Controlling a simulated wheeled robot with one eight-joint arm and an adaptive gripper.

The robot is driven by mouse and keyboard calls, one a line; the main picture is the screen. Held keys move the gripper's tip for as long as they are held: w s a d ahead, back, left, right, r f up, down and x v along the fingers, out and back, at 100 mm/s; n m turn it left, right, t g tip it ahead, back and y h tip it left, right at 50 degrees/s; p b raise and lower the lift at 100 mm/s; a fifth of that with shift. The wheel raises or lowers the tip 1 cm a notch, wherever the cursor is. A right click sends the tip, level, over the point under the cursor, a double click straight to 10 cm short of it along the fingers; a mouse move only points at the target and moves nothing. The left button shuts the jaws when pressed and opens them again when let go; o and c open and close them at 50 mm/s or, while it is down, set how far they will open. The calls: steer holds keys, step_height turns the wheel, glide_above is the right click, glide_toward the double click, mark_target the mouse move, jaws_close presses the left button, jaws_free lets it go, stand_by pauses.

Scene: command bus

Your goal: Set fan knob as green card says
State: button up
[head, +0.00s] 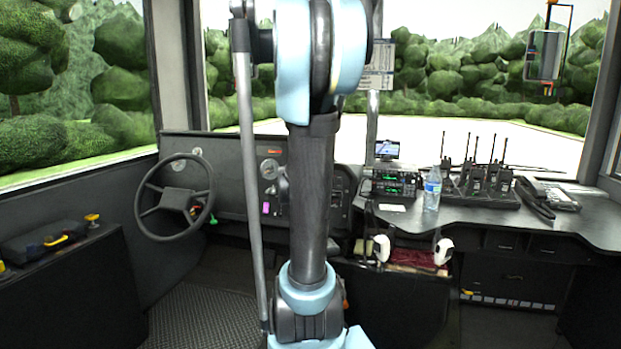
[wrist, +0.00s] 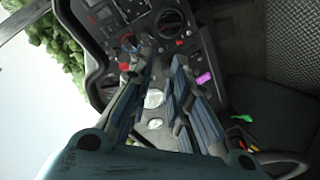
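My gripper (wrist: 160,70) shows in the wrist view with its two fingers apart and nothing held between them. It points toward the dark dashboard panel (wrist: 105,12), and the gap to the panel is hard to judge. A large round black knob or dial (wrist: 170,22) is on the panel beyond the fingertips. I cannot tell which one is the fan knob. No green card can be made out clearly; a small green item (wrist: 243,118) shows below the panel. In the head view my arm hides the gripper and part of the dashboard.
A steering wheel (head: 174,198) stands left of my arm. A purple tag (head: 265,208) is on the dashboard, also in the wrist view (wrist: 204,78). On the right counter are a water bottle (head: 432,188), several handheld radios (head: 475,182) and a desk phone (head: 550,194).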

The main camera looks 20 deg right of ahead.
steer(key=w+d+n+t, duration=0.1)
steer(key=w+d, duration=0.3)
steer(key=w, duration=0.4)
steer(key=w+d+t, duration=0.1)
steer(key=w+d, duration=0.3)
steer(key=w, duration=0.4)
steer(key=w+d+n+t+h, duration=0.1)
steer(key=w+d, duration=0.3)
steer(key=w, duration=0.4)
steer(key=shift+w+d+f+n, duration=0.15)
steer(key=shift+w+f+n, duration=0.15)
steer(key=shift+f, duration=0.1)
steer(key=shift+s, duration=0.1)
jaws_close()
